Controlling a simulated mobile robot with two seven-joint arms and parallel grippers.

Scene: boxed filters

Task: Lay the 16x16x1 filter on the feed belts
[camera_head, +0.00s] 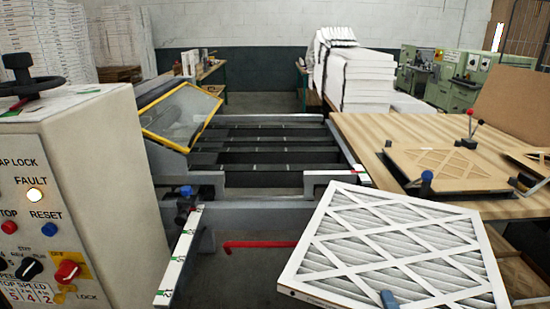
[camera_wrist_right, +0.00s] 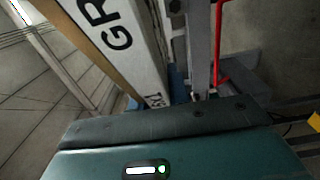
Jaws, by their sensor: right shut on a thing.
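The filter (camera_head: 395,245) has a white frame and a diamond lattice over pleats. It is held tilted at the lower right of the head view, in front of the wooden table. My right gripper (camera_head: 389,299) shows as a small blue-grey tip at the filter's near edge and is shut on it. In the right wrist view, the filter's white printed edge (camera_wrist_right: 125,45) runs up from the gripper. The feed belts (camera_head: 260,151) are dark bands across the grey machine frame, beyond and left of the filter, with nothing lying on them. My left gripper is out of view.
A control cabinet (camera_head: 80,180) stands at the left, and a yellow-framed clear guard (camera_head: 182,115) leans over the belts' left side. A red bar (camera_head: 258,244) lies before the frame.

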